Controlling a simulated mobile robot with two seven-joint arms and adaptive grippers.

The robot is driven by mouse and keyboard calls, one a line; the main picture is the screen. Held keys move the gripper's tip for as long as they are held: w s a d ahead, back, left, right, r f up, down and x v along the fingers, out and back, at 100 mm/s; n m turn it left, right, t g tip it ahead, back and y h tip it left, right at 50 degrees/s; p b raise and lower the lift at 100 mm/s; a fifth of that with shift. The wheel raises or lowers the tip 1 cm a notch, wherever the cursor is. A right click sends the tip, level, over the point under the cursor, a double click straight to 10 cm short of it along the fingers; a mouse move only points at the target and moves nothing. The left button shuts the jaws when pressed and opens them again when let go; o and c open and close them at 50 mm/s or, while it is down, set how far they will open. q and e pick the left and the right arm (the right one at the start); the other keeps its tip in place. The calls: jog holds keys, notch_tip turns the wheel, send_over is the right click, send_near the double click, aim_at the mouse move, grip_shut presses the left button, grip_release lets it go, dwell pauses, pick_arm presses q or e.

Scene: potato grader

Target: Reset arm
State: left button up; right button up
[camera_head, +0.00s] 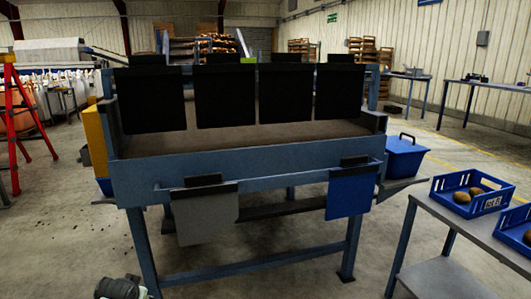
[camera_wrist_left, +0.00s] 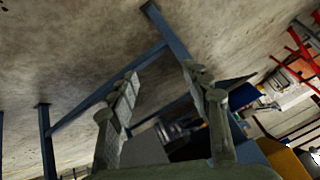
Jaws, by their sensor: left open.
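My left gripper (camera_wrist_left: 160,75) shows in the left wrist view with its two fingers spread apart and nothing between them. Beyond the fingers are the bare concrete floor and blue metal legs. In the head view, a grey and dark piece at the bottom left edge looks like part of my left arm, low in front of the grader. My right gripper is in neither view. The potato grader (camera_head: 250,158) is a blue steel frame with a brown bed and black hanging flaps (camera_head: 225,97).
A grey bag (camera_head: 207,218) and a blue bag (camera_head: 350,195) hang on the grader's front rail. A table (camera_head: 455,225) at the right bears blue crates (camera_head: 468,210) with potatoes. A red ladder (camera_head: 12,120) stands at the left. Floor in front is partly clear.

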pick_arm(q)
jog(key=s+d+f+g, duration=0.1)
jog(key=s+d+f, duration=0.2)
jog(key=s, duration=0.8)
jog(key=s+d+f+g+h, duration=0.1)
jog(key=s+d+f+g, duration=0.1)
jog(key=s+f, duration=0.6)
jog(key=s+d+f+g, duration=0.1)
jog(key=s+d+f, duration=0.3)
jog(key=s, duration=1)
notch_tip(320, 180, down, 2)
jog(key=shift+s+f+h, duration=0.15)
jog(key=shift+s+h, duration=0.1)
jog(key=shift+h, duration=0.15)
jog(key=shift+d, duration=0.1)
